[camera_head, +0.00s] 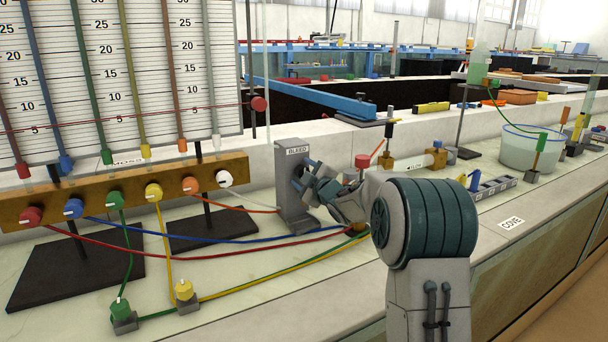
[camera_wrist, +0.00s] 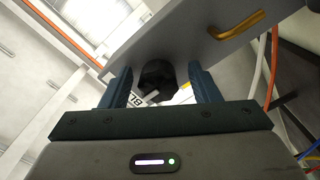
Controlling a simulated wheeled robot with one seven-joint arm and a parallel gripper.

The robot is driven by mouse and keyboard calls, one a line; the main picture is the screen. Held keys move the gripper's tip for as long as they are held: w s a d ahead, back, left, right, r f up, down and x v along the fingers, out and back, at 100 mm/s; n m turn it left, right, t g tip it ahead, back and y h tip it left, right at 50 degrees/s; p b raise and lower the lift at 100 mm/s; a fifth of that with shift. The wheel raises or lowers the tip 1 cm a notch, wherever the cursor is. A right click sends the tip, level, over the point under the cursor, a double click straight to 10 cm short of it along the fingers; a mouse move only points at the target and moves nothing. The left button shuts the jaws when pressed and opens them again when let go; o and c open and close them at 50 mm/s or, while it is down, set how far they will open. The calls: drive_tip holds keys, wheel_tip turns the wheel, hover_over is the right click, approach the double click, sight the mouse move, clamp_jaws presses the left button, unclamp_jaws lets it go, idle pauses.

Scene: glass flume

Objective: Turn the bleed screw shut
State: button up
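The bleed screw's grey block (camera_head: 290,205) stands upright on the bench, with a BLEED label (camera_head: 298,150) near its top. The screw's black knob (camera_wrist: 157,78) shows in the wrist view between my two fingers. My gripper (camera_head: 303,174) is at the block's upper right face. Its blue fingers stand on either side of the knob, with a visible gap on each side, so it looks open. In the head view my fingers and wrist mostly hide the knob. How far the screw is turned cannot be told.
A manometer board (camera_head: 120,75) stands left, above a wooden manifold (camera_head: 120,192) with several coloured knobs. Coloured tubes (camera_head: 240,241) cross the bench below the block. A brass hook-like part (camera_wrist: 236,25) sticks out of the block. A clear bucket (camera_head: 527,152) stands far right.

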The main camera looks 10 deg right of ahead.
drive_tip(key=v, duration=1.4)
drive_tip(key=shift+r, duration=0.1)
